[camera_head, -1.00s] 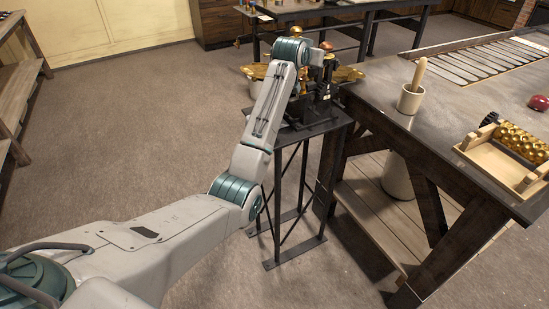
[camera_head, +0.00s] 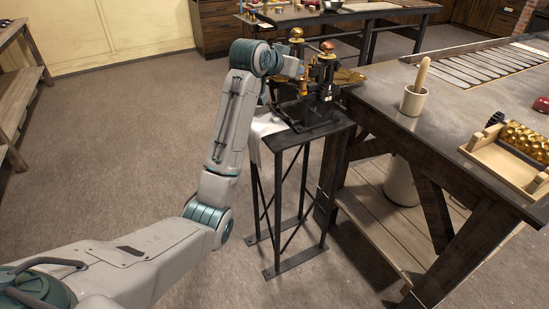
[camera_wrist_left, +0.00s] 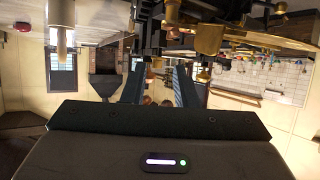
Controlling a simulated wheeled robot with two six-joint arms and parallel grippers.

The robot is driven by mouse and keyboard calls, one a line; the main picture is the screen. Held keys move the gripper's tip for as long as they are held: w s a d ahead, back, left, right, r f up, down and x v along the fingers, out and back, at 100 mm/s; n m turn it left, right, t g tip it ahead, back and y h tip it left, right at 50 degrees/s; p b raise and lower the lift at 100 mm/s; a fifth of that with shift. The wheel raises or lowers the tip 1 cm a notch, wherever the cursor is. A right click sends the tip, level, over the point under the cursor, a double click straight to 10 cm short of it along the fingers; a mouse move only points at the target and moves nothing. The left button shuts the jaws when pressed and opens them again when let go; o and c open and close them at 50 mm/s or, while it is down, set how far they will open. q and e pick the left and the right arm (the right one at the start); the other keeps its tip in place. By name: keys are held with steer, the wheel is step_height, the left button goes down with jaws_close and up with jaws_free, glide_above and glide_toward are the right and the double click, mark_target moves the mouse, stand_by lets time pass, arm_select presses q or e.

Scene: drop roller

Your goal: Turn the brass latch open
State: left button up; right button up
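The black drop roller machine (camera_head: 325,78) stands on a black metal stand (camera_head: 318,132). A small upright brass piece (camera_head: 303,87) on its left side may be the latch; I cannot tell for sure or read its turn. In the left wrist view, brass parts (camera_wrist_left: 203,75) show beside and above the fingers. My left gripper (camera_wrist_left: 158,78) has its two dark fingers apart, with nothing seen held between them. In the head view its wrist is at the machine's upper left, and the fingertips are hidden or too small to make out. My right gripper is not in view.
A white cloth or sheet (camera_head: 264,128) hangs at the stand's left. The floor left of the stand is clear.

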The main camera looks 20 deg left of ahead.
arm_select(q)
steer(key=s+f+g, duration=0.1)
steer(key=s+f, duration=0.5)
steer(key=f, duration=0.4)
steer(key=s+f+g+y, duration=0.1)
steer(key=s+f+g, duration=0.1)
steer(key=s+f, duration=0.4)
step_height(320, 180, down, 5)
steer(key=shift+s+d+f, duration=0.1)
steer(key=shift+s+d, duration=0.05)
steer(key=shift+d, duration=0.15)
steer(key=shift+a, duration=0.1)
